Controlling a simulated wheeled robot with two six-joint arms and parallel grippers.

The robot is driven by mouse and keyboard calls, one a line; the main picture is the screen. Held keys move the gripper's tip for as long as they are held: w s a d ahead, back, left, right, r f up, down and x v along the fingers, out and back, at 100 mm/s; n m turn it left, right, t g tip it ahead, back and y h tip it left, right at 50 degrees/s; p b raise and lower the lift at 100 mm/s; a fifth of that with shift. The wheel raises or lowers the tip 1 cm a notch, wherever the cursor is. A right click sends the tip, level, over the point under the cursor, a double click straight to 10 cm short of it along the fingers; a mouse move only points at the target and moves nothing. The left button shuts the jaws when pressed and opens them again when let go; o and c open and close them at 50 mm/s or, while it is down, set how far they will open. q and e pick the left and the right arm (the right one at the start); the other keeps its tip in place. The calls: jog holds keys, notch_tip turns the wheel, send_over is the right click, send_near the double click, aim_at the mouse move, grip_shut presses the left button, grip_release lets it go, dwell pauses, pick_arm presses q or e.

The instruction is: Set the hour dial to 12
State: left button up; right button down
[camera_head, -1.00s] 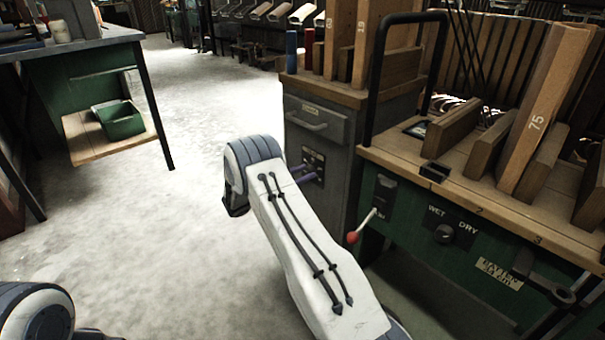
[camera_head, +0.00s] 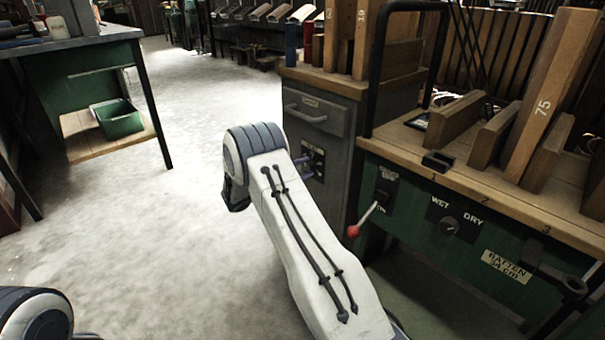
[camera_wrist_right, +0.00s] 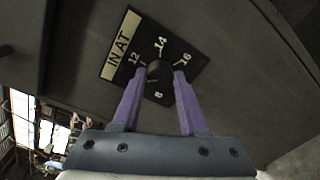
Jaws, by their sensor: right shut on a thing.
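The hour dial is a dark round knob (camera_wrist_right: 159,72) on a black plate (camera_wrist_right: 128,30) marked "IN AT", with 8, 12, 14 and 16 around the knob. My right gripper (camera_wrist_right: 160,74) has its two purple fingers shut on the knob, one on each side. The knob's pointer is hard to make out, so I cannot tell which number it is on. My left gripper is out of view.
The grey cabinet (camera_head: 340,138) has a drawer handle (camera_head: 306,114) above the panel. To its right is a green bench with a red-tipped lever (camera_head: 354,231) and a WET/DRY knob (camera_head: 449,226). A table with a green bin (camera_head: 120,120) stands at left. Open floor lies between.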

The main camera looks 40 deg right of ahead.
jog(key=m+b, duration=0.3)
jog(key=shift+a+f+m, duration=0.1)
jog(key=shift+f+m, duration=0.2)
jog(key=shift+f, duration=0.1)
jog(key=m+b, duration=0.3)
jog(key=b, duration=0.1)
jog(key=shift+s+r+t, duration=0.1)
jog(key=shift+r+t, duration=0.05)
jog(key=shift+t, duration=0.15)
jog(key=shift+m, duration=0.3)
jog(key=shift+c, duration=2.2)
grip_release()
jog(key=shift+r, duration=0.1)
